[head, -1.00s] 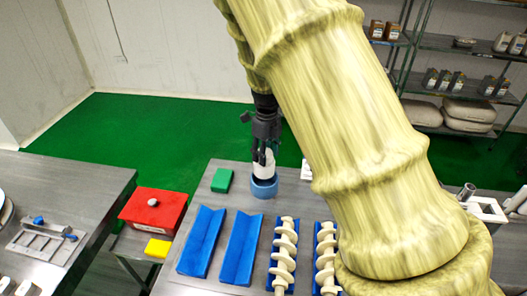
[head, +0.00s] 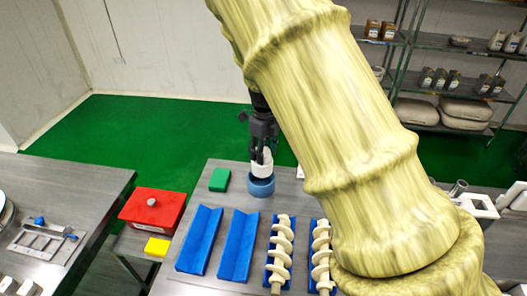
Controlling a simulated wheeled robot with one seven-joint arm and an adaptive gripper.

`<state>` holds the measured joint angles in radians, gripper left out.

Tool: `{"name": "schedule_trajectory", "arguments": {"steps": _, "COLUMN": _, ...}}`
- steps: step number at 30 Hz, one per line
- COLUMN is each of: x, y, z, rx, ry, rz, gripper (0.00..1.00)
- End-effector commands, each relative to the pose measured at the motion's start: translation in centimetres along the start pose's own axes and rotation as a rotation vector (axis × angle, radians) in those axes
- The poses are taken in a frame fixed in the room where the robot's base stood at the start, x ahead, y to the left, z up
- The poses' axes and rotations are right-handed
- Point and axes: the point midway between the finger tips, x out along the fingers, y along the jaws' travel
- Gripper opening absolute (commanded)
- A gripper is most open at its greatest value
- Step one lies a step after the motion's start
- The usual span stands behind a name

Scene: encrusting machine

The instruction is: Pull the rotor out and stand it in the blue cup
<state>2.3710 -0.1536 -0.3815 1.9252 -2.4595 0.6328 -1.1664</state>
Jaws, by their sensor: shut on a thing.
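My gripper (head: 262,152) points down at the back of the steel table. It is shut on a white part, the rotor (head: 261,168), directly above the blue cup (head: 261,187). The rotor stands upright, its lower end at or inside the cup's mouth; I cannot tell how deep it sits. The cup stands on the table near its back edge. My arm covers much of the right side of the view.
A green block (head: 219,180) lies left of the cup. Two empty blue V-shaped trays (head: 200,241) lie in front, beside cream screws (head: 281,252) in blue holders. A red box (head: 152,209) and yellow block (head: 157,246) are at left.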

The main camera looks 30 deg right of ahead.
Motion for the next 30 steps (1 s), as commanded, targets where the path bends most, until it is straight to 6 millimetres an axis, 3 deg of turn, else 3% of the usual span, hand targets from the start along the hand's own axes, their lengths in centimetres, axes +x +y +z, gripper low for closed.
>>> {"name": "schedule_trajectory", "arguments": {"steps": 30, "x": -0.58, "y": -0.25, "z": 0.72, "rx": 0.001, "ry": 0.0, "rz": -0.002, "gripper": 0.15}}
